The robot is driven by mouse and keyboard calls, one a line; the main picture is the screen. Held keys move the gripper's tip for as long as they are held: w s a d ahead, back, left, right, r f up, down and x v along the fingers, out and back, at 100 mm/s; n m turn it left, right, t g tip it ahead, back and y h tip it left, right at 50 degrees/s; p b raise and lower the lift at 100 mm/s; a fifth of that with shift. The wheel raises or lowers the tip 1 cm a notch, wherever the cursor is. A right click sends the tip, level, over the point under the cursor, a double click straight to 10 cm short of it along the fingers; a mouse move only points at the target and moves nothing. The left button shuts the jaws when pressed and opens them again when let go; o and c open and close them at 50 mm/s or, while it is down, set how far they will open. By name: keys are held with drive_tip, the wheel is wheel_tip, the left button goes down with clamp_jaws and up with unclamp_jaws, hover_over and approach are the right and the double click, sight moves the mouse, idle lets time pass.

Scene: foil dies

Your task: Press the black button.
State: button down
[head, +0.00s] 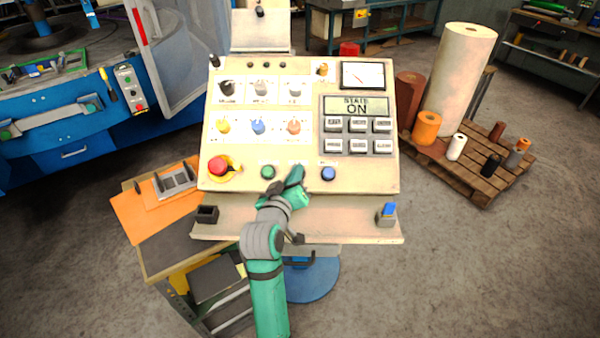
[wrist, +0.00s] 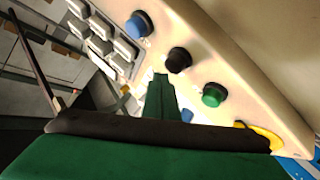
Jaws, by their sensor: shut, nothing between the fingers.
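The black button (wrist: 179,59) shows in the wrist view on the cream panel, between a blue button (wrist: 139,24) and a green button (wrist: 214,94). In the head view my gripper covers the black button's place, between the green button (head: 268,172) and the blue button (head: 328,173). My gripper (head: 298,172) is shut and empty, close over the lower part of the panel. In the wrist view its fingertips (wrist: 160,78) appear just beside the black button. I cannot tell whether they touch the panel.
The control panel (head: 225,186) also has a red emergency knob (head: 218,166) at lower left, colored knobs above, grey keys and a display (head: 356,105) reading "STATE ON". A shelf (head: 345,225) below the panel holds a blue-topped item (head: 387,214) at right.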

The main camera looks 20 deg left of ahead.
drive_tip(key=shift+w+f, duration=0.1)
drive_tip(key=shift+w+f, duration=0.2)
drive_tip(key=shift+f, duration=0.05)
drive_tip(key=shift+w+a+f, duration=0.15)
drive_tip(key=shift+w+f, duration=0.15)
drive_tip(key=shift+f, duration=0.15)
idle(1.3)
drive_tip(key=shift+s+r, duration=0.1)
drive_tip(key=shift+r, duration=0.05)
drive_tip(key=shift+s+r, duration=0.45)
drive_tip(key=shift+r, duration=0.2)
drive_tip(key=s+r, duration=0.1)
drive_tip(key=r, duration=0.1)
drive_tip(key=s+d+r, duration=0.1)
drive_tip(key=r, duration=0.1)
drive_tip(key=shift+s+d, duration=0.1)
drive_tip(key=shift+s, duration=0.3)
idle(0.7)
